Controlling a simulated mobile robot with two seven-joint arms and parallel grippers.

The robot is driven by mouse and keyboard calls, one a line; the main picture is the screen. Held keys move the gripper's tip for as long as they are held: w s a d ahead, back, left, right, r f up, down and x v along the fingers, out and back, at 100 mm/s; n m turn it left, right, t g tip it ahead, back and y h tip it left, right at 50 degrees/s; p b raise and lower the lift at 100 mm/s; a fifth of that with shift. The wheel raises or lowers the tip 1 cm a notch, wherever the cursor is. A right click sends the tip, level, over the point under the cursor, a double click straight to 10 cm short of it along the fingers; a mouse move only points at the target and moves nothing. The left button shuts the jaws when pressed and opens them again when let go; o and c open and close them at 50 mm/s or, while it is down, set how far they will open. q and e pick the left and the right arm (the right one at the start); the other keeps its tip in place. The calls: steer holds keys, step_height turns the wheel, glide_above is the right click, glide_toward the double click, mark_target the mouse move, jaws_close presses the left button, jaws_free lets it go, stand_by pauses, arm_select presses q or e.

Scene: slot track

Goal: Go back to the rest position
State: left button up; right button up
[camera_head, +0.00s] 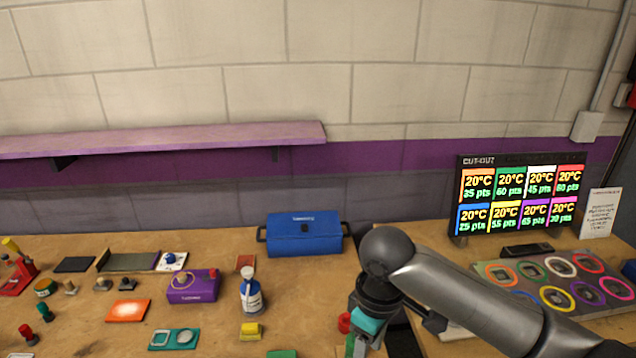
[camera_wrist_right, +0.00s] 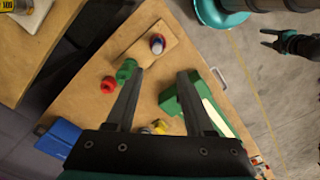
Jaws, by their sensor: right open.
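My right arm comes in from the right in the head view. Its gripper (camera_head: 362,340) hangs over the front of the bench, its fingertips cut off by the lower frame edge. In the right wrist view the two dark fingers (camera_wrist_right: 162,76) stand wide apart with nothing between them. Bare wood shows between the tips, a green knob-like part (camera_wrist_right: 126,69) beside the left finger and a green case (camera_wrist_right: 205,108) behind the right one. My left gripper (camera_wrist_right: 285,43) shows small at the upper right of the wrist view, over the floor, its fingers apart.
A blue toolbox (camera_head: 304,236) stands at the back of the bench. A lit board (camera_head: 521,196) and a tray of coloured rings (camera_head: 590,309) are at right.

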steer(key=s+a+f+m+t+y, duration=0.2)
steer(key=s+a+f+y, duration=0.1)
steer(key=s+a+f, duration=0.4)
steer(key=s+d+m+t+h, duration=0.1)
steer(key=s+d+m+h, duration=0.35)
steer(key=s+d, duration=0.75)
step_height(320, 180, down, 27)
steer(key=g+y+b, duration=0.1)
steer(key=y+b, duration=0.1)
steer(key=b, duration=0.3)
steer(key=s+d+f+b, duration=0.1)
steer(key=s+f+b, duration=0.1)
steer(key=s+f, duration=0.6)
steer(key=s+d+f+g+b, duration=0.1)
steer(key=s+d+f+b, duration=0.1)
steer(key=s+f, duration=0.6)
step_height(320, 180, down, 3)
steer(key=shift+r+h+b, duration=0.1)
steer(key=shift+h+b, duration=0.25)
steer(key=shift+b, duration=0.2)
